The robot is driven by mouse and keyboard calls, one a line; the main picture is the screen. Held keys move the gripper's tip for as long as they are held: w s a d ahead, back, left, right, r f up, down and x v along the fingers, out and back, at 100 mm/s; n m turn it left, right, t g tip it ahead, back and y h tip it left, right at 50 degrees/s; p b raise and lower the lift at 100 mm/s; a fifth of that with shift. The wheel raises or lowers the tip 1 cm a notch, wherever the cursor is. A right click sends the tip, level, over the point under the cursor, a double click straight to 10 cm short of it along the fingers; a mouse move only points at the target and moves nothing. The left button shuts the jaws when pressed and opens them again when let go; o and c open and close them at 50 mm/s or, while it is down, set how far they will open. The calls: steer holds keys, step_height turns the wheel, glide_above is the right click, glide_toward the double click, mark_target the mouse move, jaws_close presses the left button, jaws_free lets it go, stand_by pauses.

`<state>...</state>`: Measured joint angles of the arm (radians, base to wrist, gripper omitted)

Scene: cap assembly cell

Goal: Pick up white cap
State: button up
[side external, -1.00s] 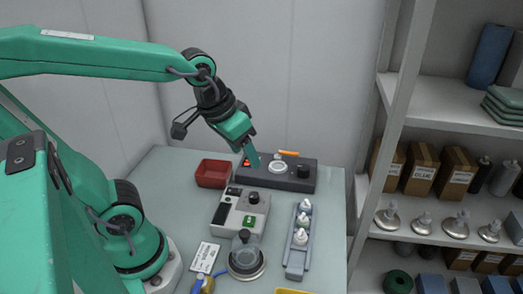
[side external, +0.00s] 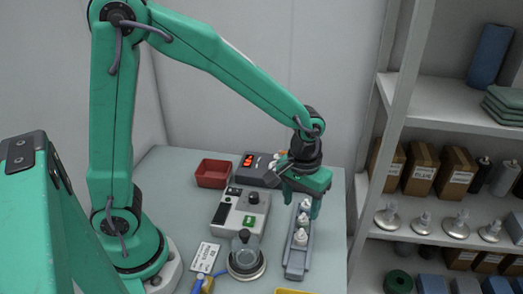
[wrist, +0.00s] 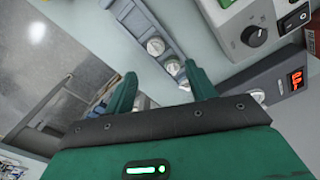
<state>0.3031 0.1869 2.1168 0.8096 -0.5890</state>
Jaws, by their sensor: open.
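Several white caps stand in a row on a narrow grey rack (side external: 293,272). In the side view the nearest white cap (side external: 300,238) stands upright, with another white cap (side external: 303,221) behind it. My gripper (side external: 302,204) is open over the far end of the rack, beside the farthest cap. In the wrist view a white cap (wrist: 155,46) and a second one (wrist: 172,67) show near the gap between my open fingers (wrist: 160,72). Nothing is held. The far end of the rack is partly hidden by my gripper.
A red bin (side external: 213,173), a dark device with a red display (side external: 252,167) and a light control box (side external: 240,210) stand left of the rack. Shelving (side external: 405,115) rises on the right.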

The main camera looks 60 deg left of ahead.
mark_target(301, 230)
steer(key=shift+w+d+f, duration=0.15)
steer(key=shift+d+f, duration=0.3)
steer(key=shift+f, duration=0.35)
steer(key=shift+f, duration=1.25)
steer(key=shift+f, duration=0.1)
steer(key=shift+f, duration=2.5)
steer(key=c, duration=0.8)
